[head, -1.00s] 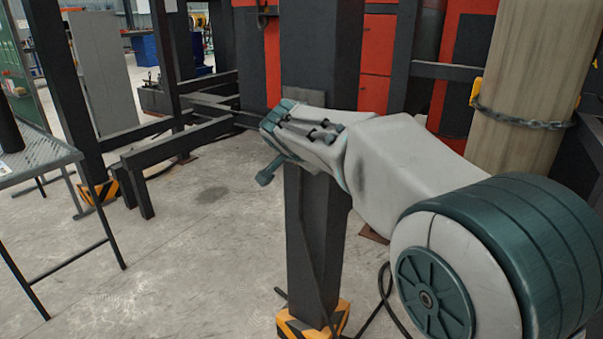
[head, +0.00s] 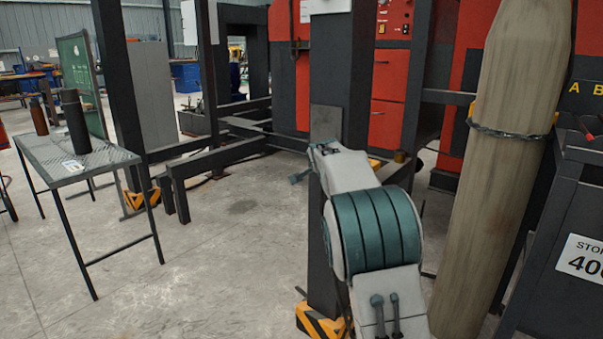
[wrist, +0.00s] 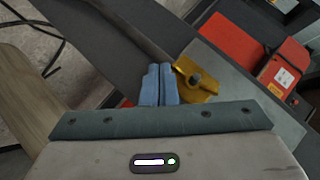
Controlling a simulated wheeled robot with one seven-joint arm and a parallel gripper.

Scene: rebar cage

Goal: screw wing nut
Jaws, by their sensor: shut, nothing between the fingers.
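In the wrist view my gripper (wrist: 159,86) shows as two blue fingers pressed together with nothing between them. Just right of the fingertips is a gold wing nut (wrist: 207,92) with a dark round stud end (wrist: 195,77) at its middle. It lies against a grey plate (wrist: 236,84) on a dark beam. The fingers are beside the nut, very near its left side; I cannot tell whether they touch it. In the head view the plate (head: 325,121) shows on the dark post, and my arm reaches up to just below it. The nut and fingertips cannot be made out there.
The dark post (head: 335,70) stands on a yellow-and-black striped base. A chained wooden pole (head: 500,150) and a dark cabinet (head: 555,230) stand close on the right. A metal table (head: 110,160) with bottles is at left.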

